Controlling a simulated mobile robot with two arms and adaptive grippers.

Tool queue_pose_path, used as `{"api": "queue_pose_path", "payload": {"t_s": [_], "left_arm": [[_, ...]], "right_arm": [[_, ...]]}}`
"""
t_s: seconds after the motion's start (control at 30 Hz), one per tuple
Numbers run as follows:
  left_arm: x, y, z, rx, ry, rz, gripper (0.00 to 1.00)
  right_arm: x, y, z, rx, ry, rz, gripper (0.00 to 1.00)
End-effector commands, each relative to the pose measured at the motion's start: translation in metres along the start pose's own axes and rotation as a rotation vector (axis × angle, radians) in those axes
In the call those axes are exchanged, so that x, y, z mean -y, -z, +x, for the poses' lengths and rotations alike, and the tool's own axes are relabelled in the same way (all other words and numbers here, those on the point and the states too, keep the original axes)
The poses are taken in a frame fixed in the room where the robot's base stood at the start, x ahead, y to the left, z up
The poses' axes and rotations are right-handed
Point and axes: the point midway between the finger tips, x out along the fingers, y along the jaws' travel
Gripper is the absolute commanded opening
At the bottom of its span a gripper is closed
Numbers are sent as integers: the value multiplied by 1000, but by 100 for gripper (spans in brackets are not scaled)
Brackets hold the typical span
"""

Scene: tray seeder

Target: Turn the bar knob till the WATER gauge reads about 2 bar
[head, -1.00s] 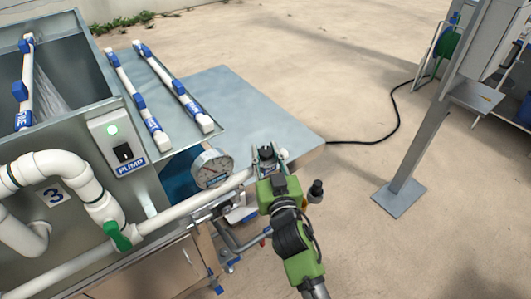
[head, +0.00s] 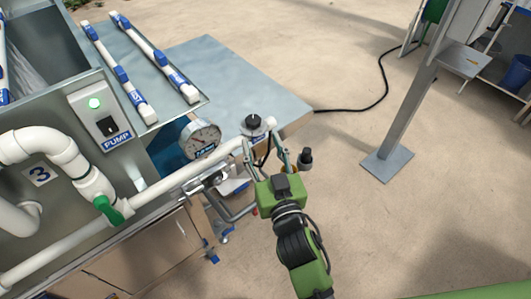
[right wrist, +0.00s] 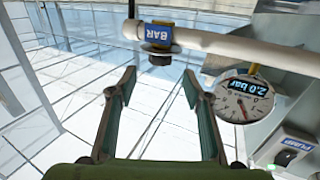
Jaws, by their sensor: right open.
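The black bar knob (head: 253,122) sits at the end of the white pipe, clear to see in the head view. In the right wrist view the knob (right wrist: 160,60) shows by a blue BAR label (right wrist: 158,36). The round WATER gauge (head: 201,137) is left of the knob. In the right wrist view the gauge (right wrist: 246,98) carries a blue plate that reads 2.0 bar; its needle is too small to read exactly. My right gripper (head: 264,148) is open and empty, just short of the knob and apart from it. My left gripper is not in view.
A white pipe (head: 165,186) runs along the machine's front. The PUMP box (head: 100,114) has a lit green lamp. A flat grey table (head: 215,75) lies behind the knob. A grey post (head: 405,115) stands at the right, with open concrete floor between.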

Motion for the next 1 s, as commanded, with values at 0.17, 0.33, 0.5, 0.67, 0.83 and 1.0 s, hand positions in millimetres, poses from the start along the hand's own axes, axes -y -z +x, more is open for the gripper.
{"api": "queue_pose_path", "payload": {"t_s": [0.17,0.33,0.5,0.67,0.83,1.0], "left_arm": [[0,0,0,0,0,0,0],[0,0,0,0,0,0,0],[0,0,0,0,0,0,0],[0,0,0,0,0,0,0],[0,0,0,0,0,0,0],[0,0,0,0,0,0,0]], "right_arm": [[0,-1,-22,1,0,1,45],[0,0,-28,-1,0,0,45],[0,0,-28,-1,0,0,45],[0,0,-28,-1,0,0,45],[0,-1,-28,1,1,0,45],[5,-46,-27,81,19,-10,45]]}}
